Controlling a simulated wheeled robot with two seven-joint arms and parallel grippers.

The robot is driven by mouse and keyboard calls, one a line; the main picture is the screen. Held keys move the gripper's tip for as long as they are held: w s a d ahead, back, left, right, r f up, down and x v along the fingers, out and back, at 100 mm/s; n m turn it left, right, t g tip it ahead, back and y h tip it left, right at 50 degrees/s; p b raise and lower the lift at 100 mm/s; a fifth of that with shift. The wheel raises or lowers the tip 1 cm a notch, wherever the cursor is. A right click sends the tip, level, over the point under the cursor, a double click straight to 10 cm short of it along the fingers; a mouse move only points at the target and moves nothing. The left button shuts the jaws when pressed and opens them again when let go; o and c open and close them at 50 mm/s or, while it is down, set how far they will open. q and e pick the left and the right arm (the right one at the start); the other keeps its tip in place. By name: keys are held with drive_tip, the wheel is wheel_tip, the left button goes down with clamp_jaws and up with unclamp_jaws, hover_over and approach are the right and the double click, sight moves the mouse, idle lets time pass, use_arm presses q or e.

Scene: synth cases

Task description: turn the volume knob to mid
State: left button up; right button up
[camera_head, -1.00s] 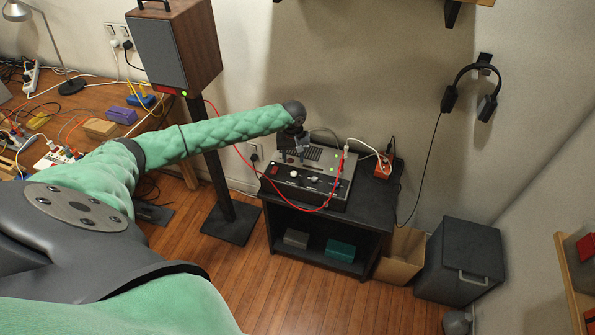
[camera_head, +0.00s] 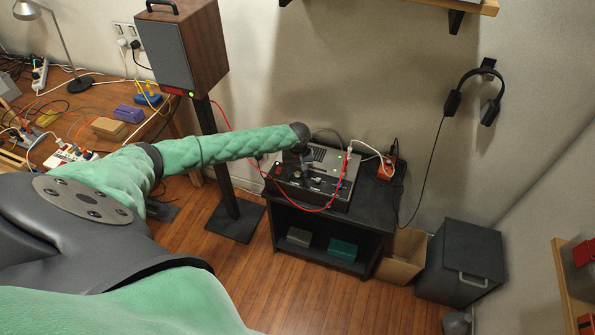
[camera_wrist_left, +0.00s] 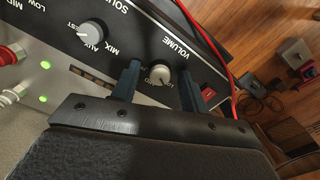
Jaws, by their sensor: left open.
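The amplifier (camera_head: 342,192) is a dark, sloped control box on top of a black stand. In the left wrist view, its panel (camera_wrist_left: 215,75) shows a pale volume knob (camera_wrist_left: 160,74) beside the word VOLUME, with a LOW mark near it. A larger grey MIX knob (camera_wrist_left: 90,33) sits to its left. My left gripper (camera_wrist_left: 159,70) is open, with one dark finger on each side of the volume knob. I cannot tell whether the fingers touch it. In the head view, my left gripper (camera_head: 312,178) is over the panel and hides the knob. My right gripper is not in view.
A red cable (camera_head: 300,207) loops across the box's front and passes near the fingers.

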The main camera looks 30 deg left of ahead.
use_arm(q)
clamp_jaws()
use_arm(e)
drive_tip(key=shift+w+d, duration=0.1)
